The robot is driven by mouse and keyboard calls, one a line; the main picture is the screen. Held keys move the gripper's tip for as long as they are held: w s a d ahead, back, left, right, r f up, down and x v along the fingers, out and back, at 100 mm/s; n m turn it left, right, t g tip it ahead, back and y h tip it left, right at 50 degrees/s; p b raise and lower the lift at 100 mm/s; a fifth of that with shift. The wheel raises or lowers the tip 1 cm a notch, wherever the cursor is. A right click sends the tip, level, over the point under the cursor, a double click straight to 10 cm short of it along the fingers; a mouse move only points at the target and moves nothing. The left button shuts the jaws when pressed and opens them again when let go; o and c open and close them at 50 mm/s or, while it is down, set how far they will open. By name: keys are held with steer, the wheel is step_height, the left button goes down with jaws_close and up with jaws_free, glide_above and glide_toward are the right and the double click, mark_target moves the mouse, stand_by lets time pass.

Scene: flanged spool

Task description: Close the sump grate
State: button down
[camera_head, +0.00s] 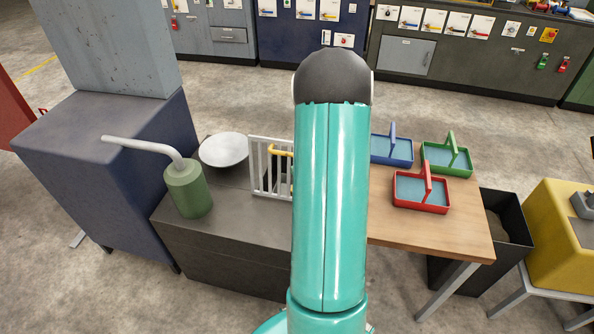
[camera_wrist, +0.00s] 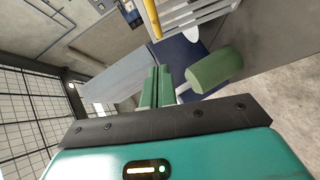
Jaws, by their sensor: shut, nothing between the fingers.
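The sump grate (camera_head: 257,165) is a pale barred panel with a yellow handle (camera_head: 281,150). It stands raised, roughly upright, on the dark grey bench top, and my arm covers its right side in the head view. In the wrist view, the grate's bars (camera_wrist: 190,9) and its yellow handle (camera_wrist: 151,17) show at the top edge. My gripper (camera_wrist: 158,72) is shut and empty, its two green fingers together. The fingers appear apart from the grate and handle. My arm hides the gripper in the head view, and most of the sump opening is hidden too.
A green canister (camera_head: 186,190) with a bent white spout and a round pale dish (camera_head: 224,149) stand left of the grate. Blue (camera_head: 392,149), green (camera_head: 447,158) and red (camera_head: 421,193) trays sit on the wooden table to the right. A blue pillar base (camera_head: 110,160) stands left.

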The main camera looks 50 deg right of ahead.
glide_toward(281, 154)
steer(key=w+a, duration=0.2)
steer(key=w, duration=0.1)
steer(key=w+d, duration=0.1)
steer(key=w+d+f, duration=0.1)
steer(key=d, duration=0.1)
steer(key=shift+f, duration=0.15)
steer(key=shift+w+d+f, duration=0.1)
steer(key=shift+w+d, duration=0.05)
steer(key=shift+d, duration=0.15)
steer(key=shift+d, duration=0.1)
